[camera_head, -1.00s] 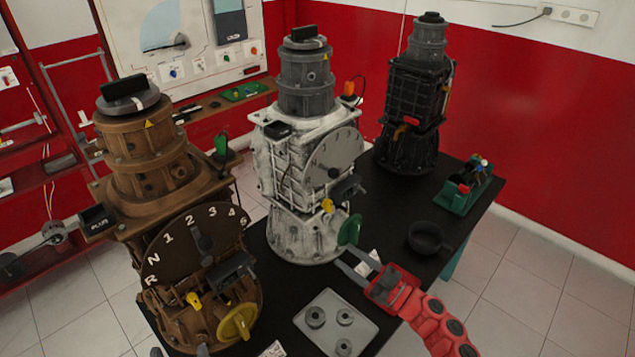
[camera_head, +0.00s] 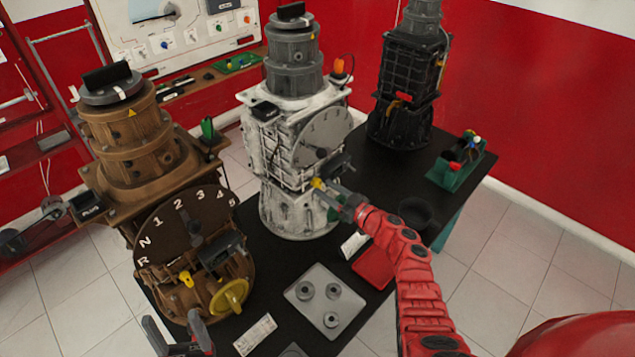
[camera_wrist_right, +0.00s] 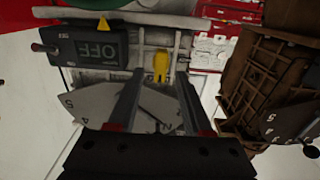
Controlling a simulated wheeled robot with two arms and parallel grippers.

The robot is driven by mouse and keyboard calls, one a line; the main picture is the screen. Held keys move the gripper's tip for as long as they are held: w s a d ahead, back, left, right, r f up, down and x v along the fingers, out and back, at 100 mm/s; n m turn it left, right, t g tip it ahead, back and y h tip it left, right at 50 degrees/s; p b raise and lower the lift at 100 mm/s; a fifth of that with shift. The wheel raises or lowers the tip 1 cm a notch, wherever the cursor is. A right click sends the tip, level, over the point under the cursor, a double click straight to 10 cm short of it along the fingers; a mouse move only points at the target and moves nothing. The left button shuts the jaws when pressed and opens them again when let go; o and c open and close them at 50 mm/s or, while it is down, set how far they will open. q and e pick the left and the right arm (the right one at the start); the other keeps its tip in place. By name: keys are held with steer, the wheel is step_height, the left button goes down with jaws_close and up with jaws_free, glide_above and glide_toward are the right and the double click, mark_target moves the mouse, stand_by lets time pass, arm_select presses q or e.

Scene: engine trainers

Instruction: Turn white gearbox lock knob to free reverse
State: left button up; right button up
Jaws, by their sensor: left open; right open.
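The white gearbox (camera_head: 265,150) stands upright mid-table, with a grey numbered dial (camera_head: 325,137) on its front. Its small yellow lock knob (camera_head: 317,183) sits below the dial in the head view. In the right wrist view the yellow knob (camera_wrist_right: 161,66) shows near a box marked OFF (camera_wrist_right: 97,49) and the dial (camera_wrist_right: 95,110). My right gripper (camera_head: 330,193) is open at the knob. In its wrist view the fingers (camera_wrist_right: 160,78) lie either side of the knob; contact cannot be told. My left gripper (camera_head: 177,332) is open and empty at the bottom left.
A brown gearbox (camera_head: 130,150) stands left and a black one (camera_head: 410,85) behind right. A grey tray with rings (camera_head: 312,318), a red flat item (camera_head: 373,268), a dark bowl (camera_head: 415,214) and a green block (camera_head: 448,178) are on the black table.

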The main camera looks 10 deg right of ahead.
mark_target(320, 185)
steer(key=shift+b+x, duration=0.45)
steer(key=shift+x, duration=1.6)
jaws_close()
